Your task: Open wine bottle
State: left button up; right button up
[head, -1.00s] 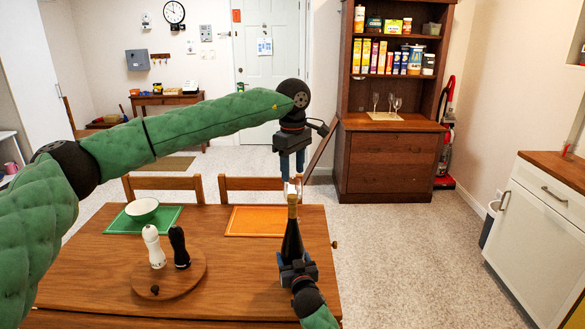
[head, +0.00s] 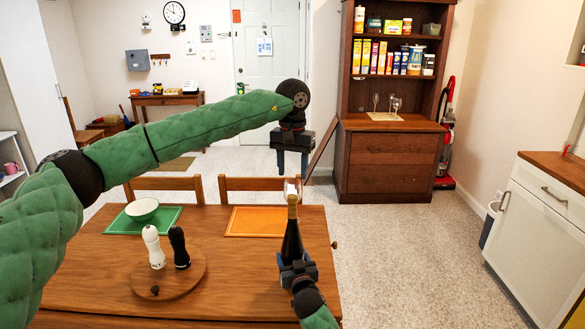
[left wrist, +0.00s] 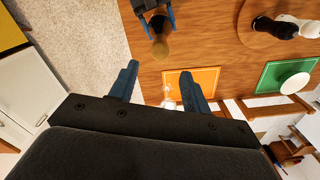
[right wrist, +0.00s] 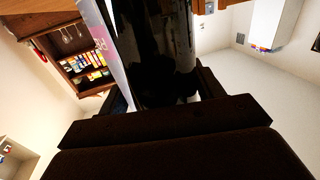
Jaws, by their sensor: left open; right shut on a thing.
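The dark wine bottle (head: 292,243) stands upright near the right end of the wooden table, with a gold-brown neck. My right gripper (head: 297,270) is shut around its lower body; the dark glass also fills the right wrist view (right wrist: 155,45). My left gripper (head: 292,174) is open above the bottle, fingers pointing down and apart from the neck. In the left wrist view, the bottle's top (left wrist: 160,46) lies beyond the open fingers (left wrist: 160,88), not between them. A small clear and whitish thing (head: 292,186) shows at the bottle's top; I cannot tell what it is.
On the table (head: 90,290) are a round board (head: 193,285) with white (head: 154,247) and black (head: 179,248) mills, a green mat (head: 170,220) with a bowl (head: 142,208), and an orange mat (head: 250,222). Chairs stand behind. Glasses (head: 395,103) are on the hutch (head: 390,165).

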aim_at(293, 196)
pick_arm(q)
jog(key=shift+f+m, duration=0.3)
jog(key=shift+f, duration=3.7)
grip_shut()
